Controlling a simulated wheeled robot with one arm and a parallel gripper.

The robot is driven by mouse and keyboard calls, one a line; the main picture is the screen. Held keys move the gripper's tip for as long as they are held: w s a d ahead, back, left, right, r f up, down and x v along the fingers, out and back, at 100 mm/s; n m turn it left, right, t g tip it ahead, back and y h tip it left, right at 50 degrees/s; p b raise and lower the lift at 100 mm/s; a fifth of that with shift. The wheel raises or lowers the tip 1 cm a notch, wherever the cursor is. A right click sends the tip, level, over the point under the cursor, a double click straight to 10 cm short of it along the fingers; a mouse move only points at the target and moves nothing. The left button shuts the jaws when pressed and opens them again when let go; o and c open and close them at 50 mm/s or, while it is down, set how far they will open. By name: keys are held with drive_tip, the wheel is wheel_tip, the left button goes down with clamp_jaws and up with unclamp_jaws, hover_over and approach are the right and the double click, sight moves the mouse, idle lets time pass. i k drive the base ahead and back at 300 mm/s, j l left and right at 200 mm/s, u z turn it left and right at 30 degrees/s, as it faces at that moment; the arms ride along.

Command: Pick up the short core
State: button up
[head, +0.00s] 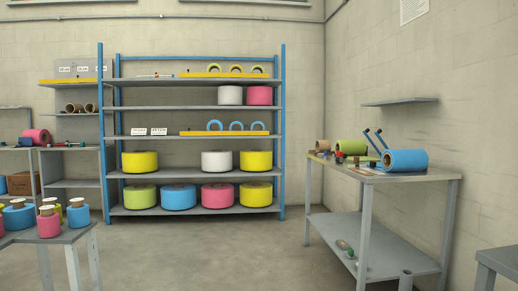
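Several bare brown cardboard cores show, all small and far off. Two brown cores (73,107) lie side by side on a grey shelf at the left, ends facing me. Another brown core (322,146) lies on the far end of the grey workbench at the right, beside a green roll (351,147). I cannot tell from this view which one is the short core. My gripper is not in view.
A blue-post rack (195,136) with coloured rolls stands against the back wall. The workbench (413,177) at right also bears a blue roll (405,161). A table with small rolls (48,223) stands at the near left. The middle floor (220,255) is clear.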

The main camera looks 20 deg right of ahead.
sight(322, 146)
drive_tip(key=i+l+z, duration=0.2)
drive_tip(key=i+z, duration=0.15)
drive_tip(key=i, duration=0.55)
drive_tip(key=i+j+z, duration=0.1)
drive_tip(key=i+z, duration=0.2)
drive_tip(key=i, duration=0.65)
drive_tip(key=i+j+z, duration=0.15)
drive_tip(key=i, duration=1.85)
